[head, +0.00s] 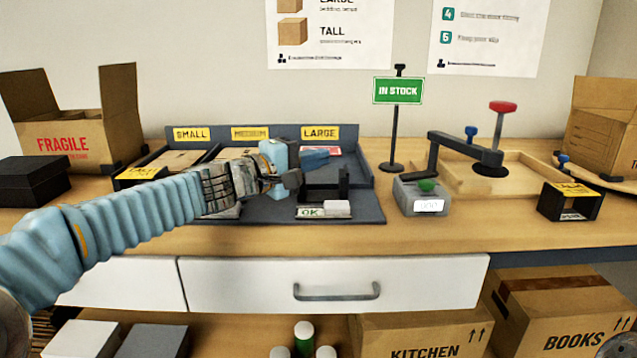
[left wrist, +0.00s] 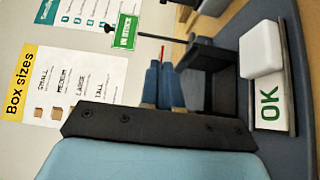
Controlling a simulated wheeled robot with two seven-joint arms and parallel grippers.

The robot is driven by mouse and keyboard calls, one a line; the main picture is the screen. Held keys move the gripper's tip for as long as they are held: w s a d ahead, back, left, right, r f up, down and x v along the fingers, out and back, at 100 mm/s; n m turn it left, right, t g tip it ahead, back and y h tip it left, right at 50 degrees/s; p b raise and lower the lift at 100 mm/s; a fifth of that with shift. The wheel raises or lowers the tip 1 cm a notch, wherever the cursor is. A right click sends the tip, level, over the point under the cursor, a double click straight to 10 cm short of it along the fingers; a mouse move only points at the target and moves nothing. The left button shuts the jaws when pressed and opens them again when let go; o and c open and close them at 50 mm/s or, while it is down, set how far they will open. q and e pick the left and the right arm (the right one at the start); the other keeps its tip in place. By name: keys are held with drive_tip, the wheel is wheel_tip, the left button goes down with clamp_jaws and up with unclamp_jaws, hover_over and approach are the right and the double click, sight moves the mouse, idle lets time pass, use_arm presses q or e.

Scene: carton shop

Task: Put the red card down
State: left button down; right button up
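The red card (head: 334,150) shows as a small red and white piece at the tips of my left gripper (head: 318,158), over the tray's LARGE section in the head view. The gripper's arm hides part of the tray. In the left wrist view the two blue fingertips (left wrist: 160,84) are close together, with a narrow gap; the card is hard to make out there. The left gripper looks shut on the card. My right gripper is not in view.
A dark tray (head: 365,210) with SMALL, MEDIUM and LARGE labels lies below. A black stand (head: 343,183), a white block (head: 337,207) and an OK label (head: 310,212) are close by. The green IN STOCK sign (head: 397,90) and a grey device (head: 420,200) stand right.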

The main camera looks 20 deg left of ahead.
use_arm(q)
drive_tip(key=f, duration=0.1)
drive_tip(key=f+b, duration=0.1)
drive_tip(key=f, duration=0.2)
drive_tip(key=shift+w+d, duration=0.25)
drive_tip(key=shift+w, duration=0.05)
drive_tip(key=shift+b, duration=0.3)
drive_tip(key=shift+f+b, duration=0.35)
drive_tip(key=shift+b, duration=0.1)
drive_tip(key=c, duration=1.4)
unclamp_jaws()
drive_tip(key=shift+o, duration=0.2)
drive_tip(key=shift+r, duration=0.1)
